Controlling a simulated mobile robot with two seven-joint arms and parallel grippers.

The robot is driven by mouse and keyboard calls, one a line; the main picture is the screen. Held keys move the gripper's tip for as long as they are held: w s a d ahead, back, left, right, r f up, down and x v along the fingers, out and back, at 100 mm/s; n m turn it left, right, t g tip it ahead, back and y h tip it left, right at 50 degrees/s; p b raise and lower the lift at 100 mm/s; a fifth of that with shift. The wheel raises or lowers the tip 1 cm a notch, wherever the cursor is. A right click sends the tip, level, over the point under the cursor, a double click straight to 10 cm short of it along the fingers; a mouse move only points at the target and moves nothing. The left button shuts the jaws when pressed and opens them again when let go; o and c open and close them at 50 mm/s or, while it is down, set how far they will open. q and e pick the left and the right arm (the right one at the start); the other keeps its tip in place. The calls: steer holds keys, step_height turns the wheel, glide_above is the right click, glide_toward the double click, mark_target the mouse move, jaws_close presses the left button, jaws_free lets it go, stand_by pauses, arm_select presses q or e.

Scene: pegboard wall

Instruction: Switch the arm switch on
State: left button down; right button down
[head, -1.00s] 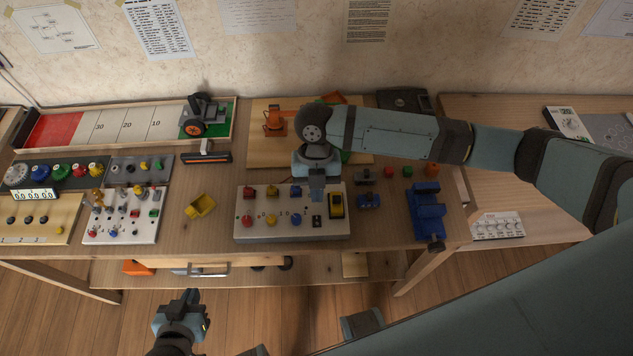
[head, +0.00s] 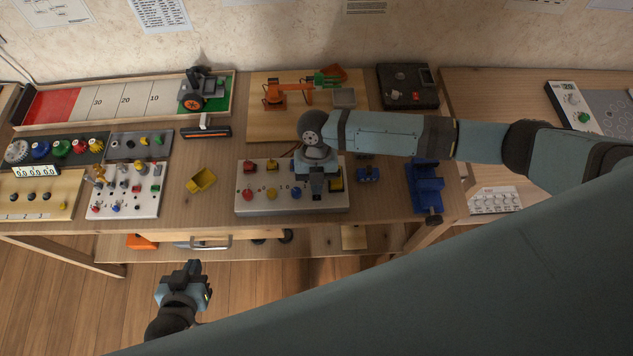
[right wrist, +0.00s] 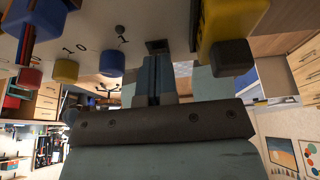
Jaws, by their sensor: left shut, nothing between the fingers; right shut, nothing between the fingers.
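The white switch panel (head: 258,205) lies on the bench with coloured knobs and buttons. A small dark switch (right wrist: 158,46) on it shows at the top of the right wrist view; I take it for the arm switch, and cannot read its position. My right gripper (head: 317,197) is shut and empty, pointing down over the panel's right part and hiding the switch in the head view. Its fingertips (right wrist: 155,65) are close to the switch; contact is unclear. My left gripper (head: 195,268) is shut and empty in front of the bench, away from the panel.
A yellow-and-black part (right wrist: 232,25) stands beside the fingers, and a blue knob (right wrist: 112,63) is on their other side. An orange model arm (head: 273,94) stands behind the panel.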

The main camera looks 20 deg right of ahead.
steer(key=shift+w+f+g+b, duration=0.2)
steer(key=shift+f+g+b, duration=0.1)
steer(key=shift+f+b, duration=0.05)
steer(key=shift+w, duration=0.1)
steer(key=shift+s+a+r+p, duration=0.1)
steer(key=shift+s+p, duration=0.2)
steer(key=shift+s, duration=0.15)
steer(key=shift+s+a+r+p, duration=0.1)
steer(key=shift+s+p, duration=0.2)
steer(key=shift+s, duration=0.15)
steer(key=shift+r, duration=0.1)
